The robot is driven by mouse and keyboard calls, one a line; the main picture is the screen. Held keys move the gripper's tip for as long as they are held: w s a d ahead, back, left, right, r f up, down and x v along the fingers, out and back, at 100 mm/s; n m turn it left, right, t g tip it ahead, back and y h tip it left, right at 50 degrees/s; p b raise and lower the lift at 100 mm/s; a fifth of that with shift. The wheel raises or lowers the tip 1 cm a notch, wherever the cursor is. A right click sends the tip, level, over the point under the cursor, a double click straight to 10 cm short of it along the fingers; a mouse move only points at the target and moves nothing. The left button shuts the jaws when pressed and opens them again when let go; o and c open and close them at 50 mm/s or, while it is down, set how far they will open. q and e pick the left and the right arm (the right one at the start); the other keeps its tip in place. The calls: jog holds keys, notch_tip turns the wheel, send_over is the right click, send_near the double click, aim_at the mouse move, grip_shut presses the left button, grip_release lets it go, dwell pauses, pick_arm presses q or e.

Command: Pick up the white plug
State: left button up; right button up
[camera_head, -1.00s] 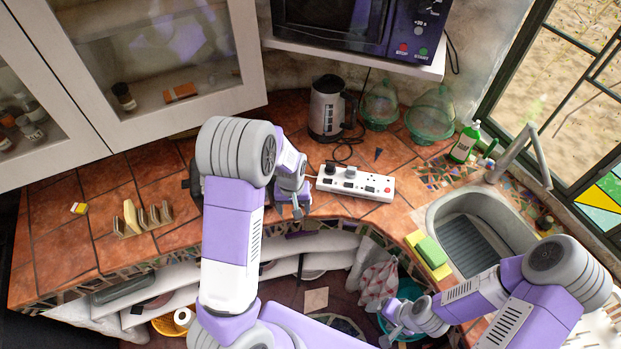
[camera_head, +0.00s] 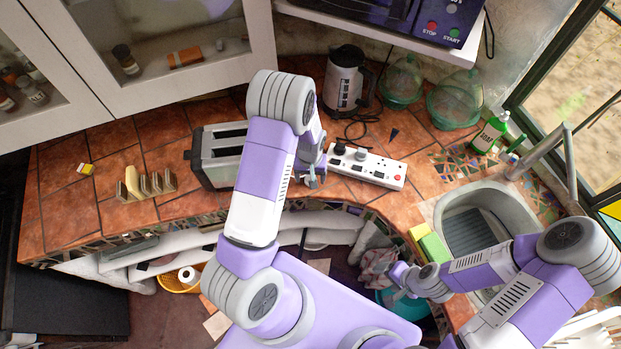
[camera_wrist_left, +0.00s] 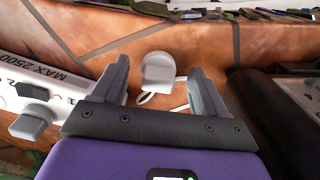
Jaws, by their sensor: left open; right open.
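A white plug (camera_wrist_left: 158,70) with a thin white cord lies on the terracotta counter in the left wrist view. My left gripper (camera_wrist_left: 156,82) is open, with a finger on either side of the plug's place in the picture; I see no grip on it. In the head view my left gripper (camera_head: 313,179) is low by the left end of the white power strip (camera_head: 385,170), and the plug is not clearly visible there. The strip also shows in the left wrist view (camera_wrist_left: 62,84), left of the fingers. My right gripper (camera_head: 402,280) is open and empty before the counter.
A black plug (camera_head: 340,149) and a grey plug (camera_head: 361,154) sit in the strip. A toaster (camera_head: 207,165) stands left of my left arm. A kettle (camera_head: 342,82) stands behind the strip. The sink (camera_head: 440,205) and a green-yellow sponge (camera_head: 430,243) are at right.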

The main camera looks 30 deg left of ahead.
pick_arm(q)
jog(key=shift+w, duration=0.1)
jog(key=shift+c, duration=0.3)
jog(key=shift+c, duration=1.3)
jog(key=c, duration=0.7)
jog(key=shift+r, duration=0.1)
jog(key=shift+c, duration=0.2)
